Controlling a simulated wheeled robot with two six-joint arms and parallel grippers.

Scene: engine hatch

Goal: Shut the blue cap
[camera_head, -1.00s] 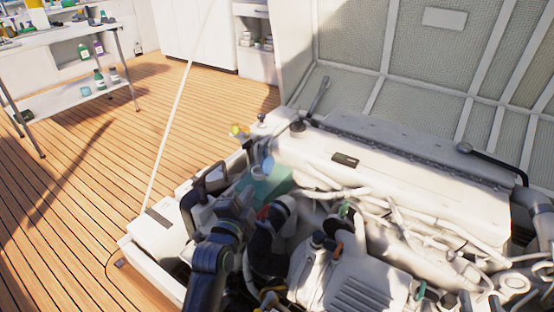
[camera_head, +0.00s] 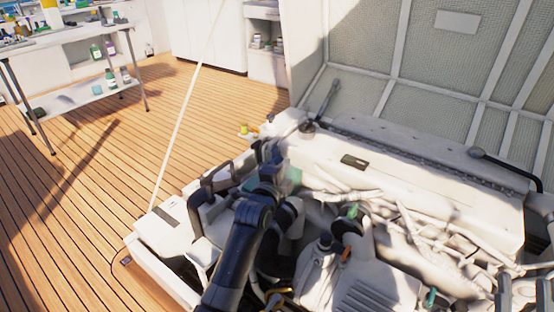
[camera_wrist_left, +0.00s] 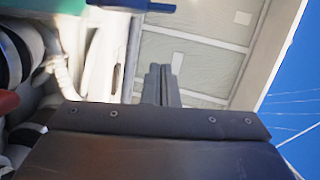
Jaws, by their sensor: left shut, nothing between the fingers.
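The teal tank (camera_head: 287,180) stands at the left of the engine bay, and its top also shows at the upper left of the left wrist view (camera_wrist_left: 52,7). A blue part (camera_wrist_left: 150,5), which looks like the blue cap, is cut off by the top edge of that view. In the head view the cap is hidden behind my left gripper (camera_head: 270,150), which is over the tank. The left fingers are shut with nothing between them, below the blue part in the wrist view. Dark upright parts at the lower right of the head view look like my right gripper (camera_head: 523,292).
The white engine (camera_head: 420,190) with pipes and hoses fills the bay right of my left arm. The raised hatch (camera_head: 400,75) stands behind it. A workbench with bottles (camera_head: 70,35) is far off at the left. The wooden floor (camera_head: 120,180) between is clear.

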